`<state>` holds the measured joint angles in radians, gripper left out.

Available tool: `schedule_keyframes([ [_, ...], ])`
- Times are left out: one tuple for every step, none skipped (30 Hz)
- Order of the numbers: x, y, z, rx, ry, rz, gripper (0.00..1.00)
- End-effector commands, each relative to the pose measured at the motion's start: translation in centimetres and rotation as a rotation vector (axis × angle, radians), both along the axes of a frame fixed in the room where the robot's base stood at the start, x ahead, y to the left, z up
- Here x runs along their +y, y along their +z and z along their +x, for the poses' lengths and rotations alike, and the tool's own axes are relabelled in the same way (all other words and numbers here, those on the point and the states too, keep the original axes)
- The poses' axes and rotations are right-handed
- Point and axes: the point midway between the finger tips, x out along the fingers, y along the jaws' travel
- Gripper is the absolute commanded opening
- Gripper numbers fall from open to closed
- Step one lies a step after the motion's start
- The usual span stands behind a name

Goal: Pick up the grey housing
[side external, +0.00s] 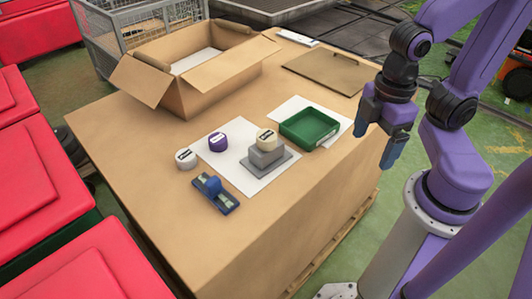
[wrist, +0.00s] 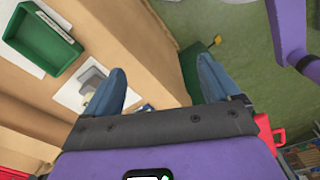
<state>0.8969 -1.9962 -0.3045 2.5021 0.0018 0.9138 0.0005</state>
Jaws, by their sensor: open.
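A light grey round part with a dark label, which looks like the grey housing (side external: 186,158), stands on the brown table top left of the white sheet. A purple labelled round part (side external: 217,141) stands on the sheet. A cream labelled round part (side external: 266,139) sits on a stepped grey block (side external: 264,161). My gripper (side external: 372,151) is open and empty, above and beyond the table's right edge, well away from the housing. In the wrist view my gripper (wrist: 160,78) has its two blue fingers wide apart, with nothing between them. I cannot make out the grey housing there.
A green tray (side external: 325,142) lies right of the grey block. A blue tool-like item (side external: 214,193) lies near the housing. An open cardboard box (side external: 219,84) stands behind. A brown flat board (side external: 328,72) lies at the back right. The table's front is clear.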

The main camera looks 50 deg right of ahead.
Motion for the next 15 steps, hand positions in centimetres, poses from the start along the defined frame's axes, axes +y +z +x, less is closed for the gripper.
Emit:
schedule_keyframes([
  [0.0, 0.0, 0.0, 0.002, -0.004, -0.001, 0.89],
  [0.0, 0.0, 0.1, 0.005, -0.012, -0.003, 0.89],
  [0.0, -0.1, 0.2, 0.015, -0.031, -0.007, 0.89],
  [0.0, -0.2, 0.3, 0.024, -0.051, -0.011, 0.89],
  [0.0, -0.2, 0.5, 0.036, -0.078, -0.017, 0.89],
  [0.0, -0.4, 0.8, 0.059, -0.124, -0.026, 0.89],
  [-0.1, -0.5, 1.1, 0.079, -0.165, -0.034, 0.89],
  [-0.1, -0.7, 1.4, 0.103, -0.213, -0.042, 0.89],
  [-0.1, -0.9, 1.9, 0.138, -0.284, -0.053, 0.89],
  [-0.1, -1.1, 2.2, 0.167, -0.340, -0.061, 0.89],
  [-0.1, -1.2, 2.6, 0.196, -0.398, -0.068, 0.89],
  [-0.1, -1.4, 3.1, 0.236, -0.474, -0.076, 0.89],
  [-0.1, -1.6, 3.5, 0.266, -0.531, -0.081, 0.89],
  [0.0, -1.8, 4.0, 0.297, -0.588, -0.086, 0.89],
  [-0.1, -2.0, 4.5, 0.338, -0.662, -0.091, 0.89],
])
